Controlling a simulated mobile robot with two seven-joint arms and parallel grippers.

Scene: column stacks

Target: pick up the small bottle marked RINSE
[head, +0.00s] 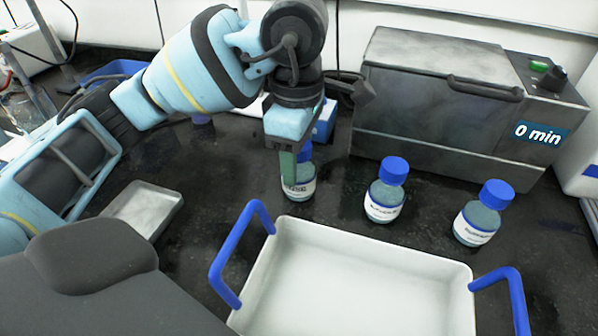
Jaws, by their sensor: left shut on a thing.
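Three small bottles with blue caps and white labels stand in a row behind the white tray. My left gripper (291,160) points down from above and is shut on the leftmost bottle (301,190), hiding much of its cap and part of its label. That bottle is upright, at or very near the bench top. The middle bottle (383,195) and the right bottle (480,219) stand free on the bench. The label lettering is too small and blurred for me to tell which one reads RINSE. My right gripper is not in view.
A white tray (350,236) with blue handles lies in front of the bottles. A grey metal bath (440,105) showing "0 min" stands behind them. A small metal dish (146,207) lies at left. Dark bench (540,225) is clear at right.

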